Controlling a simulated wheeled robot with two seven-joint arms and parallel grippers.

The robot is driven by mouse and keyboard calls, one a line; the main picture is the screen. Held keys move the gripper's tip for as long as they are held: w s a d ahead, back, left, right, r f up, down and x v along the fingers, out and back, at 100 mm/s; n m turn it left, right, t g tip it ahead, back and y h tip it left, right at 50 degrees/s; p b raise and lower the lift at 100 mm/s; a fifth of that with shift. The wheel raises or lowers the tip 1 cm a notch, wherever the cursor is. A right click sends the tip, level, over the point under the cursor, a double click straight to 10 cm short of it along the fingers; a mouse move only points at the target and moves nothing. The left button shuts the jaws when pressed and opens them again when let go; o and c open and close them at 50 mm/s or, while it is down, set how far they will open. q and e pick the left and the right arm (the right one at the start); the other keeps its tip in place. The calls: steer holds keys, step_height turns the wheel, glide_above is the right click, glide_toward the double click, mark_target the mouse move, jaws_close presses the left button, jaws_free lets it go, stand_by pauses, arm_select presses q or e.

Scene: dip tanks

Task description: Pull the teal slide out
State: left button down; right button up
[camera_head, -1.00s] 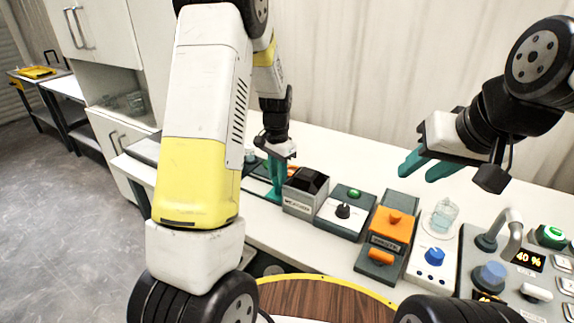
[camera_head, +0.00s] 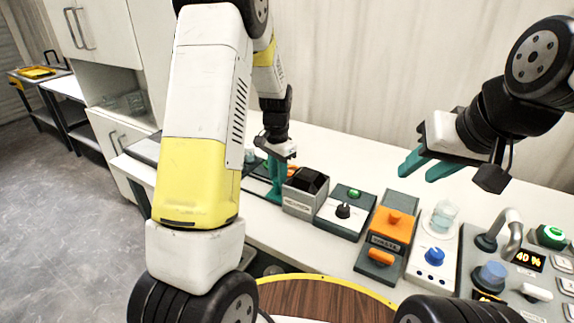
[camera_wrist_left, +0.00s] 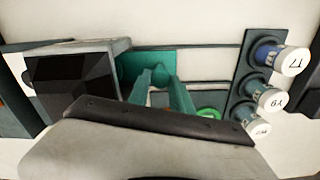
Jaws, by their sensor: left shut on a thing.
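The teal slide (camera_wrist_left: 148,62) shows in the left wrist view as a flat teal panel next to a grey box with a dark top. My left gripper (camera_wrist_left: 160,78) has its teal fingers closed together at the slide's face, shut on it; the exact grip is hard to see, teal on teal. In the head view my left gripper (camera_head: 275,188) points down at the bench, just left of the grey box (camera_head: 298,204); the slide cannot be told from the fingers there. My right gripper (camera_head: 428,165) is held above the bench at the right, fingers apart and empty.
Right of the grey box stand a knob unit (camera_head: 345,212), an orange-topped unit (camera_head: 387,235), a glass beaker (camera_head: 444,217) and a control panel (camera_head: 520,275). The left wrist view shows a rack (camera_wrist_left: 256,85) with several capped vials. The bench behind is clear.

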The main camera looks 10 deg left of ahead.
arm_select(q)
steer(key=w+a, duration=0.1)
steer(key=a, duration=0.2)
steer(key=w+a, duration=0.1)
steer(key=a, duration=0.2)
steer(key=w+a, duration=0.1)
steer(key=a, duration=0.3)
steer(key=shift+w+r, duration=0.1)
steer(key=shift+w, duration=0.25)
steer(key=c, duration=1.1)
jaws_free()
steer(key=shift+c, duration=0.2)
step_height(320, 180, up, 8)
